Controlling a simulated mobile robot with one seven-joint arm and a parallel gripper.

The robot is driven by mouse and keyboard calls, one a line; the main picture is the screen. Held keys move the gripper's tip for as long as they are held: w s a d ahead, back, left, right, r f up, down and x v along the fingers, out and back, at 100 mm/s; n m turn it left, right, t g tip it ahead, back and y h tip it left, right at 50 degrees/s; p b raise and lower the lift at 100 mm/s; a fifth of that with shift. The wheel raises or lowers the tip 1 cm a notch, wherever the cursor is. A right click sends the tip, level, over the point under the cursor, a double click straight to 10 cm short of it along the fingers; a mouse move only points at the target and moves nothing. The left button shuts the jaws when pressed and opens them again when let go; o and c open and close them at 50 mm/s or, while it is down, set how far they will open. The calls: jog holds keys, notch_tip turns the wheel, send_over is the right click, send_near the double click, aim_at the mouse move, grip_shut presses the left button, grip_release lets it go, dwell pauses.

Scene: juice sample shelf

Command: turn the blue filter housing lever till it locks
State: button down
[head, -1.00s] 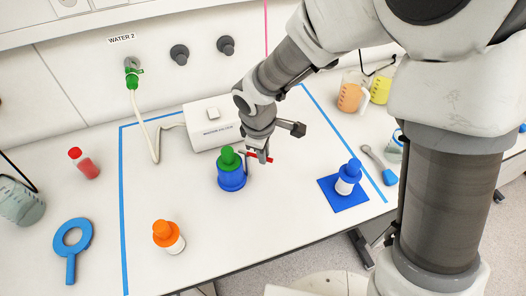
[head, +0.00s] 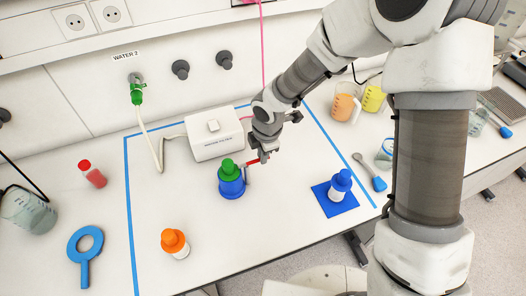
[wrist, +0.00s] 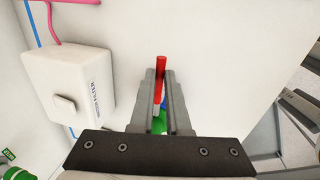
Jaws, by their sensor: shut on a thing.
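The blue filter housing (head: 231,187) with its green top (head: 228,168) stands upright on the white bench inside the blue tape outline. Its red lever (head: 253,161) sticks out to the right and slightly toward the back. My gripper (head: 262,157) is at the lever's outer end. In the wrist view the red lever (wrist: 160,68) lies between the two fingers of my gripper (wrist: 161,85), which are shut on it. Below it, the green top (wrist: 158,124) and a bit of blue show, mostly hidden by the gripper.
The white water filter box (head: 214,135) stands close behind the housing. A blue-capped bottle (head: 340,186) sits on a blue mat (head: 333,209) at right. An orange-capped bottle (head: 175,243) stands front left. The bench in front of the housing is clear.

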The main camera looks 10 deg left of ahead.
jog(key=shift+w+a+n, duration=0.1)
jog(key=shift+w+n, duration=0.05)
jog(key=shift+n, duration=0.25)
jog(key=c, duration=0.9)
grip_release()
jog(key=shift+r, duration=0.1)
notch_tip(320, 180, up, 17)
jog(key=s+d+p, duration=0.2)
jog(key=p, duration=0.1)
jog(key=shift+s, duration=0.35)
